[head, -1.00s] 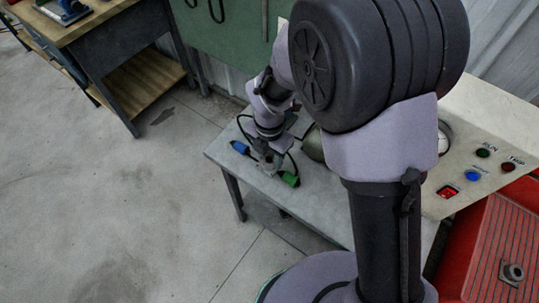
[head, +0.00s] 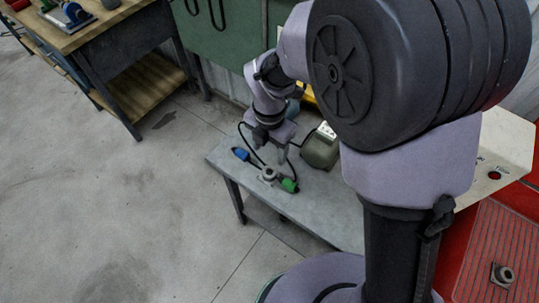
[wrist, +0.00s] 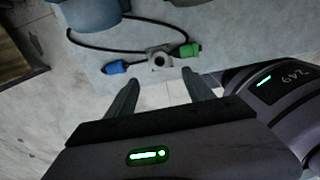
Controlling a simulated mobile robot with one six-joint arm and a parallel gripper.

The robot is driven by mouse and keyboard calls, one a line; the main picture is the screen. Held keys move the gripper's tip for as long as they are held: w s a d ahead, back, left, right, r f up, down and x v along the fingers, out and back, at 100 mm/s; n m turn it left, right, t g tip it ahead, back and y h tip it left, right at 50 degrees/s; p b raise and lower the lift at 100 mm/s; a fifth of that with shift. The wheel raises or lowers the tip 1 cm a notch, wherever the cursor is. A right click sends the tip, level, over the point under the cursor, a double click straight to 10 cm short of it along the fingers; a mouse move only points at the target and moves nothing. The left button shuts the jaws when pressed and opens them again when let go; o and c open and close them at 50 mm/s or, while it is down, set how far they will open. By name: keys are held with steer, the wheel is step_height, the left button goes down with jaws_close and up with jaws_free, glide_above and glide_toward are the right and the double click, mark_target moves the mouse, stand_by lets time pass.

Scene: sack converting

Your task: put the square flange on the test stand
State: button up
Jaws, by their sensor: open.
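A small grey flange-like part with a round raised hub (head: 267,174) sits on the grey metal bench (head: 325,205), between a blue and a green connector. It also shows in the wrist view (wrist: 159,60), just beyond my fingertips. A similar grey part with a squarish base (head: 502,275) lies on the ribbed red surface at lower right. I cannot tell for sure which is the square flange. My gripper (head: 274,154) is open and empty, above the bench part and apart from it. No clearly marked test stand shows.
A black cable joins the blue connector (head: 241,154) and green connector (head: 289,185) around the part. A dark green housing (head: 320,148) stands close by at right. A cream control panel (head: 505,150) is partly hidden by my arm. A wooden workbench (head: 95,22) stands at upper left.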

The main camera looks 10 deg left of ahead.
steer(key=s+d+r+m+t+y+p, duration=0.1)
steer(key=d+r+m, duration=0.4)
steer(key=r+m, duration=0.25)
steer(key=s+d+r+m+t, duration=0.1)
steer(key=d+r+m, duration=0.4)
steer(key=r+m, duration=0.3)
steer(key=s+d+r+m+t+y, duration=0.1)
steer(key=s+d+r+m+t, duration=0.2)
steer(key=m, duration=1.7)
steer(key=s+d+r, duration=0.3)
steer(key=s+d, duration=0.3)
steer(key=s, duration=0.1)
steer(key=shift+s+d+r+t, duration=0.2)
steer(key=shift+r+t, duration=0.05)
steer(key=shift+t, duration=0.15)
